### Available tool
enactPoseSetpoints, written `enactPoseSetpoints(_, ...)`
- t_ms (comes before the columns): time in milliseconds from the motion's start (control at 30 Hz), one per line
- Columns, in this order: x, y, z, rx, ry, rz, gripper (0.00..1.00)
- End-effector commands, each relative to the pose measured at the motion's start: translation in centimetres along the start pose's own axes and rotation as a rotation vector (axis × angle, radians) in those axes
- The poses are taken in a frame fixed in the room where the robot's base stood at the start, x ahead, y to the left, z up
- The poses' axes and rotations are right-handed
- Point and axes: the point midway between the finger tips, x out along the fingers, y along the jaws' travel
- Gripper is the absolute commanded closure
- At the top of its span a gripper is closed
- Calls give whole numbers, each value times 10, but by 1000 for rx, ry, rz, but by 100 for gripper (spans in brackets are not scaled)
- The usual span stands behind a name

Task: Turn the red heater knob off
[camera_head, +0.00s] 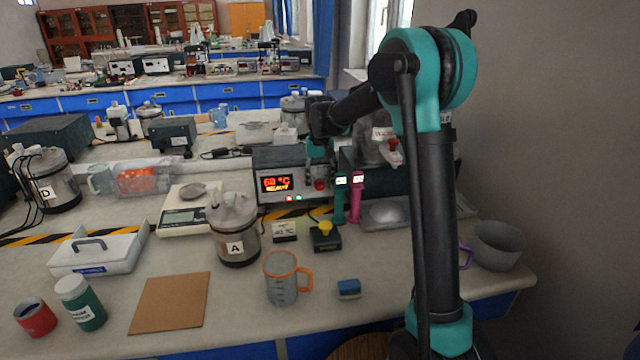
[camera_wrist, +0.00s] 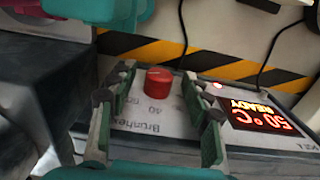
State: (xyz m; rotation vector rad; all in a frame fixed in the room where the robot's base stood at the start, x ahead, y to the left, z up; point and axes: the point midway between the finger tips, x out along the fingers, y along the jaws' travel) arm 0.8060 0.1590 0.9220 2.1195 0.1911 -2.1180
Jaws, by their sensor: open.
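The red heater knob (camera_wrist: 158,80) is on the heater's pale front panel in the wrist view. In the head view the knob (camera_head: 319,184) shows to the right of the lit orange display on the dark heater box (camera_head: 292,158). My gripper (camera_wrist: 157,92) is open, with one green finger on each side of the knob and visible gaps between. The display (camera_wrist: 258,114) is lit and shows a temperature in °C with READY. The knob's exact pointer direction is unclear.
Pot A (camera_head: 235,236) stands left of the heater. A green handle (camera_head: 340,198) and a pink one (camera_head: 356,198) stand right of it.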

Motion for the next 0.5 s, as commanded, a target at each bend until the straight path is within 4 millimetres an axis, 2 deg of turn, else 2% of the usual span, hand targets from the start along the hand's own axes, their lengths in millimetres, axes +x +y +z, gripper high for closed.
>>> enactPoseSetpoints(333, 5, 0, 0, 0, 0, 0, 51)
enactPoseSetpoints(367, 5, 0, 0, 0, 0, 0, 52)
enactPoseSetpoints(500, 5, 0, 0, 0, 0, 0, 69)
